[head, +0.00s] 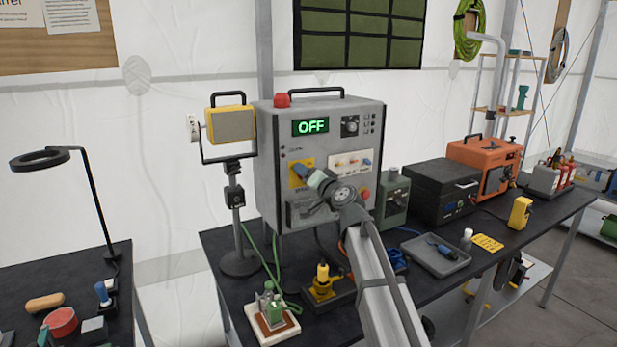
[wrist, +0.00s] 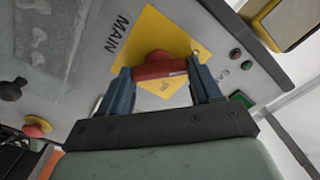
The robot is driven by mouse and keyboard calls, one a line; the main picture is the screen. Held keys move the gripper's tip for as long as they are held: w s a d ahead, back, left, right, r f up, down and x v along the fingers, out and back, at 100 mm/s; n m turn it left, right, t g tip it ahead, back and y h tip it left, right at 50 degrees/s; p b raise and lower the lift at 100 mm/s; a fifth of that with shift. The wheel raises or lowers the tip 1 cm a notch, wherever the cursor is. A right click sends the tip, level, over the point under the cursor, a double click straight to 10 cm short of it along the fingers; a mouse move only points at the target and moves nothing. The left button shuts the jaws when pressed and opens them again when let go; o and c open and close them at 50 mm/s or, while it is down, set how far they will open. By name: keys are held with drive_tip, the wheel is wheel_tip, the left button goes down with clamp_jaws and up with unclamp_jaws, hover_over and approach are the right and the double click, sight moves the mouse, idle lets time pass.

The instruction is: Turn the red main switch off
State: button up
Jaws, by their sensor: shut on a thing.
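The grey control cabinet (head: 268,140) stands on the dark bench, and its display (head: 310,127) reads OFF in green. A yellow plate (head: 307,162) is on its front. In the wrist view the yellow plate (wrist: 152,28) lies beside the word MAIN, and the red main switch (wrist: 158,69) is at its middle. My gripper (head: 299,171) is at the plate, with its blue fingers either side of the switch handle, shut on it. The handle spans from finger to finger. In the head view my gripper hides the switch.
A red lamp (head: 282,100) sits on top of the cabinet. A yellow work light (head: 231,124) on a stand is close on its left. A green box (head: 394,195) is close on its right. A red button (wrist: 38,126) is on the same panel.

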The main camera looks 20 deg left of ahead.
idle(0.3)
drive_tip(key=o, duration=1.1)
drive_tip(key=shift+c, duration=0.2)
drive_tip(key=v, duration=1.4)
drive_tip(key=shift+w, duration=0.1)
